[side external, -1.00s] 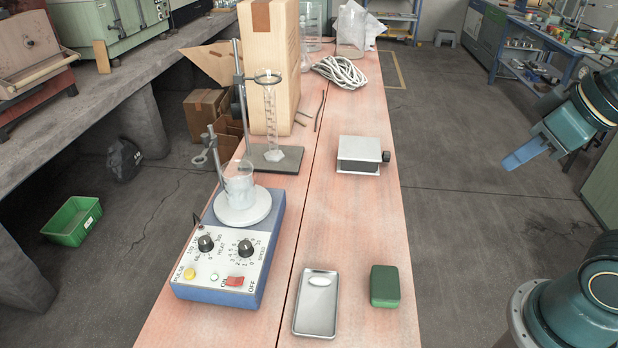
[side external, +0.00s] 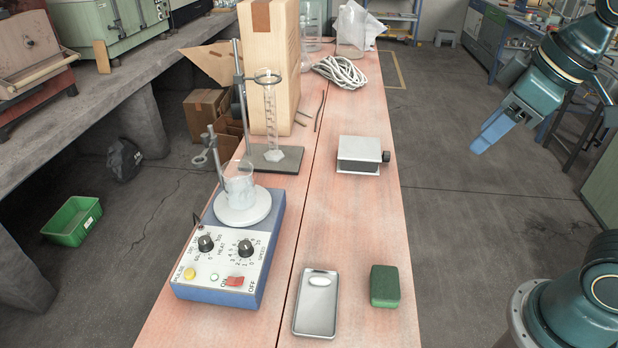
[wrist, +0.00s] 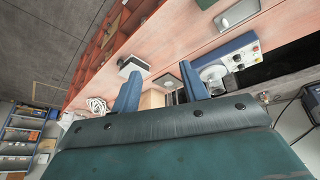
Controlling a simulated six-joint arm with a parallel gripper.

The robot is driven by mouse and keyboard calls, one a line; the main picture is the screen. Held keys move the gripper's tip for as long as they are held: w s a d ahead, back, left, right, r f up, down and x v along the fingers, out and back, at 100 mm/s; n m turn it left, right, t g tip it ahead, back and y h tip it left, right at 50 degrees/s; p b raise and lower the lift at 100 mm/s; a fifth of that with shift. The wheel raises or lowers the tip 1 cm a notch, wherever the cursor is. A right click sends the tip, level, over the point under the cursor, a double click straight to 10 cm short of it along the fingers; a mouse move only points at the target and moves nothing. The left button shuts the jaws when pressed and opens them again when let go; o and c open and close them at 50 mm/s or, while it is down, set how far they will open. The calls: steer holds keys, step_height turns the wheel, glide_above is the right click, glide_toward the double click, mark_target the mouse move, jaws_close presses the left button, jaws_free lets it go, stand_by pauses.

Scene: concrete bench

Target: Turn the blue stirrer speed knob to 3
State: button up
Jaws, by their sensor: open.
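The blue stirrer (side external: 215,293) stands on the bench at the lower left, with a white sloped panel. Its black speed knob (side external: 245,248) is on the right of the panel, ringed by numbers; which number it points at is too small to tell. A black heat knob (side external: 206,243) is to its left. In the wrist view the stirrer (wrist: 233,45) lies ahead, right of the fingers. My gripper (side external: 482,142) is open and empty, up off the right side of the bench, far from the knob. Its two blue fingers (wrist: 159,90) also show in the wrist view.
A beaker (side external: 239,181) sits on the stirrer's white plate (side external: 243,214), beside a clamp rod. A metal tray (side external: 315,318), a green box (side external: 385,286) and a grey box (side external: 359,160) stand to the right. A cylinder on a stand (side external: 258,165) is behind. The bench centre is clear.

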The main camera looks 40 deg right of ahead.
steer(key=w+a+r+n+g, duration=0.2)
steer(key=w+a+n, duration=0.35)
steer(key=w, duration=0.25)
steer(key=n+g, duration=0.3)
steer(key=n, duration=0.9)
glide_above(245, 244)
step_height(245, 244, down, 8)
steer(key=f, duration=0.1)
steer(key=shift+a+r, duration=0.1)
steer(key=shift+r, duration=0.15)
steer(key=shift+f, duration=0.15)
step_height(245, 244, down, 14)
steer(key=shift+r, duration=0.25)
jaws_close()
